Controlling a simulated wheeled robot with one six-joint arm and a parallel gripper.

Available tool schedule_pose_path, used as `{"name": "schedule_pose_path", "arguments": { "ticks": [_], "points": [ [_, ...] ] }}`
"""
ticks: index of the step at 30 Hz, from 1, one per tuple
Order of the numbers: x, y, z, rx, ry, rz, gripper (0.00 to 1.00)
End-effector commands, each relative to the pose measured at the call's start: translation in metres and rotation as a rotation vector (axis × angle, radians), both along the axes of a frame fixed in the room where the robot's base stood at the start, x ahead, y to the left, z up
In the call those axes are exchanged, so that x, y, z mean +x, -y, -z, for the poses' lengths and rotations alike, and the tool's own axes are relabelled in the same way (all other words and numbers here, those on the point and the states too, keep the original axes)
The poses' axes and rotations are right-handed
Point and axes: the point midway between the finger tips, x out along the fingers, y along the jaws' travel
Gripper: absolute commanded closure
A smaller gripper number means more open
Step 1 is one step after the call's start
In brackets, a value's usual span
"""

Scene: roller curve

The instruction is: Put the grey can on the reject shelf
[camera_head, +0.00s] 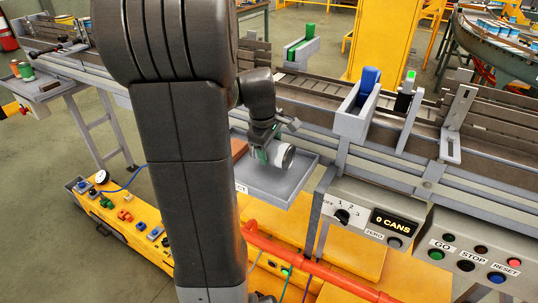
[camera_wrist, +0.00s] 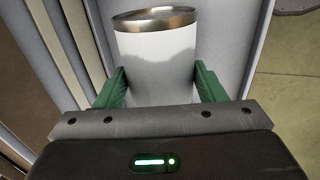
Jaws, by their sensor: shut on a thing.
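My gripper (camera_head: 267,153) is over the grey reject shelf (camera_head: 298,186), a shallow tray at the conveyor's front side. Its green fingers are shut on a pale grey-white can (camera_head: 284,156). In the wrist view the can (camera_wrist: 157,62) stands between the two green fingertips (camera_wrist: 157,90), with its metal rim at the top of the picture. In the head view the can looks tilted or lying over. I cannot tell whether it touches the shelf floor. The shelf's left part and most of its label are hidden behind my arm.
The conveyor (camera_head: 315,92) runs behind the shelf, with a blue-handled gate (camera_head: 368,82) to the right. A counter panel (camera_head: 391,222) reads 0 CANS. A brown-red block (camera_head: 239,149) shows beside my arm. A red pipe (camera_head: 320,277) runs below. A small table with cans (camera_head: 24,70) is far left.

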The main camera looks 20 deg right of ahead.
Motion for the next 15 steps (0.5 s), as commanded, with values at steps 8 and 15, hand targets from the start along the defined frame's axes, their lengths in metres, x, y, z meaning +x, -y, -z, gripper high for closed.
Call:
{"name": "schedule_pose_path", "arguments": {
  "ticks": [8, 15],
  "points": [
    [0.000, 0.000, 0.030, -0.001, -0.001, 0.000, 0.62],
    [0.000, 0.000, 0.030, -0.001, 0.001, 0.000, 0.62]
  ]
}}
